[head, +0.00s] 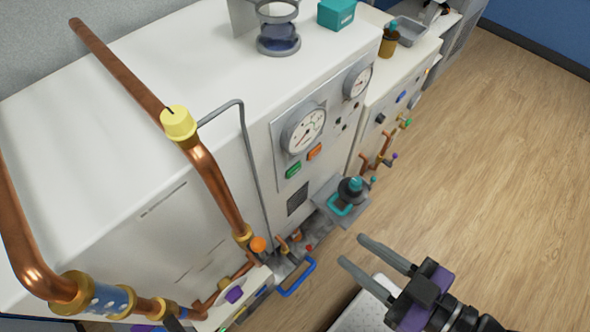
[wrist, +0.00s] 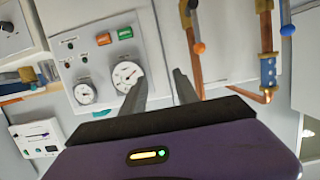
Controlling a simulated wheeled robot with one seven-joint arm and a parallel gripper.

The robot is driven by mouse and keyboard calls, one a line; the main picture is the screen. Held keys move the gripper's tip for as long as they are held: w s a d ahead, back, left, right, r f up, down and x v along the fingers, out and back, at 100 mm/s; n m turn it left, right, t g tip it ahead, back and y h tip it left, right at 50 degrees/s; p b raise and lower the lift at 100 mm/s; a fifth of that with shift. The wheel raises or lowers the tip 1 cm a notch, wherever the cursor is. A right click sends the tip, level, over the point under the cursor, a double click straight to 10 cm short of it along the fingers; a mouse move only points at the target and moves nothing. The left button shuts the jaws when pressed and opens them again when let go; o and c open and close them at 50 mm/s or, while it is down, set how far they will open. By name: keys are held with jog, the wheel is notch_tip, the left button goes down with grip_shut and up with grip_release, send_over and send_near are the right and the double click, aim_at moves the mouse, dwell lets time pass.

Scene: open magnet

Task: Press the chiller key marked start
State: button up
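A white cabinet (head: 130,75) carries a grey panel with two round dials. Below the dials sit a green key (head: 293,170) and an orange key (head: 314,151), side by side. Their markings are too small to read. In the wrist view the panel appears turned over, with the green key (wrist: 125,32) and the orange key (wrist: 104,39) above the dials. My gripper (head: 352,251) is open and empty, its two fingers apart. It is in front of the cabinet, lower right of the keys and clear of them. The fingers (wrist: 159,83) also show in the wrist view.
Copper pipes (head: 214,182) with a yellow cap run along the cabinet's left. A small shelf (head: 322,203) with a dark, teal-topped object juts out below the panel. A blue handle (head: 297,278) sticks out low down. Wooden floor (head: 480,160) on the right is free.

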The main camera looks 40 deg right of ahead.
grip_shut()
dwell(1.9)
